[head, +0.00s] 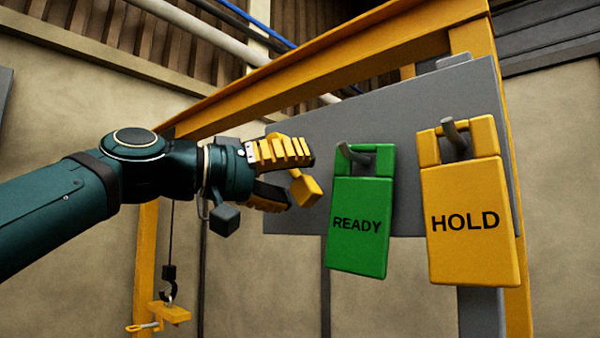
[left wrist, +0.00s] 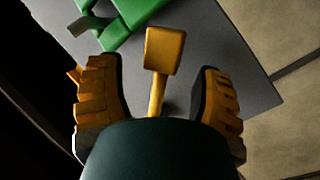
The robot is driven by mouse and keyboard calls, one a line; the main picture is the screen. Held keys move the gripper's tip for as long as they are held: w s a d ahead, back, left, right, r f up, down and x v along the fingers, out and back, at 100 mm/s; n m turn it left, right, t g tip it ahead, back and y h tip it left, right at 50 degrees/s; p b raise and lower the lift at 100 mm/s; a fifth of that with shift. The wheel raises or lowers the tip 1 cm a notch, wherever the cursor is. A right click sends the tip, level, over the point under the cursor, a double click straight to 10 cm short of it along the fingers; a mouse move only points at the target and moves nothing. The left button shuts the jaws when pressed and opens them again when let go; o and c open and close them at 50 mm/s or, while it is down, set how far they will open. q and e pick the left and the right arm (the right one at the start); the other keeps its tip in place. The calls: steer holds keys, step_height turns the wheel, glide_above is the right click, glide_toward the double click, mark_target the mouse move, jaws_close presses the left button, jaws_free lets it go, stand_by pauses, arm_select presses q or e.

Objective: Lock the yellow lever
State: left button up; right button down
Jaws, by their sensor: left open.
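The yellow lever (head: 306,188) has a block-shaped knob on a thin stem and stands out from a grey panel (head: 290,225). My left gripper (head: 300,178) is open in front of the panel, with the lever's knob at its fingertips in the head view. In the left wrist view the lever (left wrist: 164,52) stands between the two spread fingers (left wrist: 160,95), with a gap on each side. Its lower stem is hidden behind my dark wrist part. My right gripper is in neither view.
A green READY tag (head: 358,245) and a yellow HOLD tag (head: 470,260) hang on pegs to the right of the lever. The green tag is close to the fingers. A yellow frame (head: 330,70) surrounds the panel. A hook with a yellow piece (head: 172,313) hangs lower left.

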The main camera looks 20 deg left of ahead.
arm_select(q)
steer(key=shift+x, duration=0.8)
jaws_close()
